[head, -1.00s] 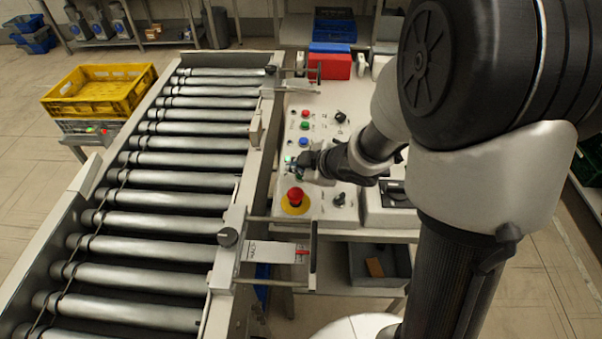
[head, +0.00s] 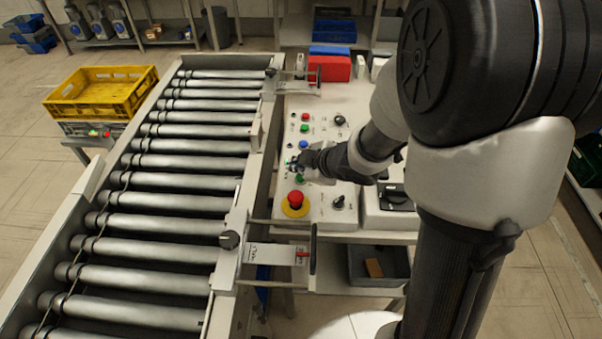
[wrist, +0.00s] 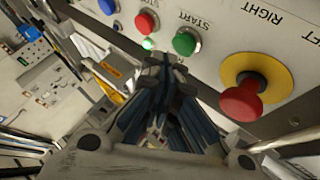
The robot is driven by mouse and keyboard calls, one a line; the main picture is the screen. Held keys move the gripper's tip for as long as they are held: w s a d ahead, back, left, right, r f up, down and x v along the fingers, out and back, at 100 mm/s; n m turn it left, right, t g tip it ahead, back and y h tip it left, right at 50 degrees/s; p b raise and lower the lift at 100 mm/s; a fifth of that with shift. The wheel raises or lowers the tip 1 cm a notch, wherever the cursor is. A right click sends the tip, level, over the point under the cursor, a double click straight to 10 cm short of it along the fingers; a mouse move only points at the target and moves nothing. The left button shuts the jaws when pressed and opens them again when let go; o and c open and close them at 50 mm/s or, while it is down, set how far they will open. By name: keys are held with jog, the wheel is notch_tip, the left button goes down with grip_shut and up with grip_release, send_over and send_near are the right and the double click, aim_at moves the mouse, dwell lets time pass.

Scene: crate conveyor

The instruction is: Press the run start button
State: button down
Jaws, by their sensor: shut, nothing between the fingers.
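The green start button (wrist: 186,42) is on the control panel, beside a label reading START, in the wrist view. It also shows in the head view (head: 299,179), just nearer me than my fingertips. My gripper (wrist: 165,62) is shut and empty, its tips close to the green button and a small lit green lamp (wrist: 148,45). In the head view my gripper (head: 294,166) is low over the panel. I cannot tell whether its tips touch the panel. The red stop button (wrist: 147,22) is on the other side of the lamp; in the head view my gripper hides it.
A red mushroom button on a yellow collar (wrist: 240,100) stands up near the start button. A blue button (wrist: 107,5) and several other controls share the panel (head: 325,205). The roller conveyor (head: 190,161) runs along the left, with a yellow crate (head: 100,108) beyond.

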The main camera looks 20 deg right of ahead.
aim_at(299, 178)
notch_tip(299, 178, up, 5)
jog(key=p, duration=0.5)
dwell(0.8)
jog(key=shift+r, duration=0.1)
jog(key=s+d+r+m+h, duration=0.65)
jog(key=s+r+m, duration=0.2)
jog(key=r, duration=0.35)
jog(key=s+a+r+m+g+y, duration=0.1)
jog(key=s+a+m+g, duration=0.1)
jog(key=s, duration=0.7)
jog(key=s+a+r+m+g+y, duration=0.1)
jog(key=s+a+m, duration=0.2)
jog(key=s, duration=0.6)
jog(key=shift+s+a+g+y, duration=0.35)
jog(key=shift+s+a+g, duration=0.05)
